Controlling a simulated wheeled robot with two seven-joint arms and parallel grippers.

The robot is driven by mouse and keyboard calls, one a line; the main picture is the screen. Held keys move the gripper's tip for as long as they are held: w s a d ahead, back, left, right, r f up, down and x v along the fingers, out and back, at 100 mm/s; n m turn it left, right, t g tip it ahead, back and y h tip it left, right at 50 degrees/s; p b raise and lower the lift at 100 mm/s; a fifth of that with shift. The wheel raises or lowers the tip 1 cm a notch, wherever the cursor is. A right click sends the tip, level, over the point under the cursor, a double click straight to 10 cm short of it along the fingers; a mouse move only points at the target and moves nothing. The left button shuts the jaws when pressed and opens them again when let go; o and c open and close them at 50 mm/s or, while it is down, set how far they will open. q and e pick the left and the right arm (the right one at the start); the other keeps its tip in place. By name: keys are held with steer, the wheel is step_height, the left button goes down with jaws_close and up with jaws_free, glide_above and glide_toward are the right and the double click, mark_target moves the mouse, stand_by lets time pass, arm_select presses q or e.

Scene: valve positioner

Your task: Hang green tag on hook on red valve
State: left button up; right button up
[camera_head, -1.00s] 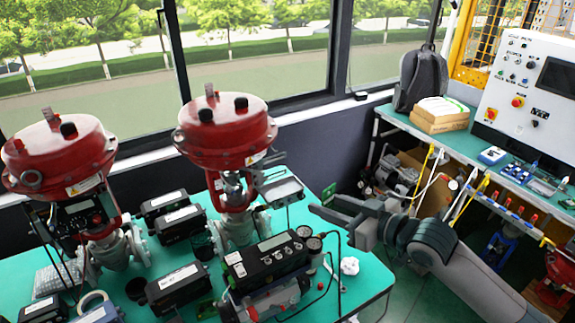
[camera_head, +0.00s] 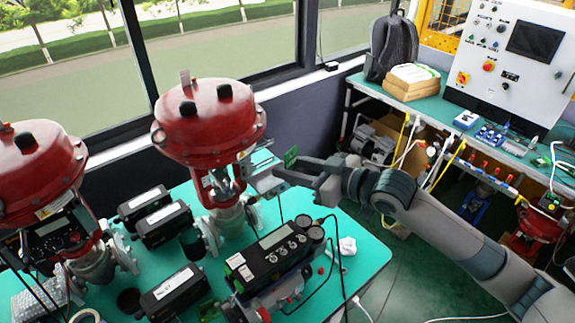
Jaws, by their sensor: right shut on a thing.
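The green tag (camera_head: 290,156) is a small flat piece, held roughly upright at the tip of my right gripper (camera_head: 283,171). The gripper is shut on it, reaching in from the right. I cannot make out the hook clearly, nor whether the tag touches the valve. My left gripper is not in view.
A second red valve (camera_head: 36,165) stands at the left. The teal table (camera_head: 358,262) holds several black boxes and a positioner with gauges (camera_head: 275,256) below my right gripper. A workbench (camera_head: 440,108) with a control panel (camera_head: 512,65) is at the right.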

steer(key=shift+d, duration=0.1)
steer(key=shift+w+a+f, duration=0.1)
steer(key=shift+w+a, duration=0.15)
steer(key=shift+a, duration=0.1)
steer(key=shift+w, duration=0.1)
steer(key=shift+w+a, duration=0.1)
steer(key=shift+w+a+b, duration=0.2)
steer(key=shift+w+b, duration=0.1)
steer(key=shift+b, duration=0.15)
steer(key=w+a+f+b, duration=0.1)
steer(key=w+a+b, duration=0.2)
steer(key=w, duration=0.2)
steer(key=shift+a, duration=0.35)
steer(key=shift+f, duration=0.3)
stand_by(0.8)
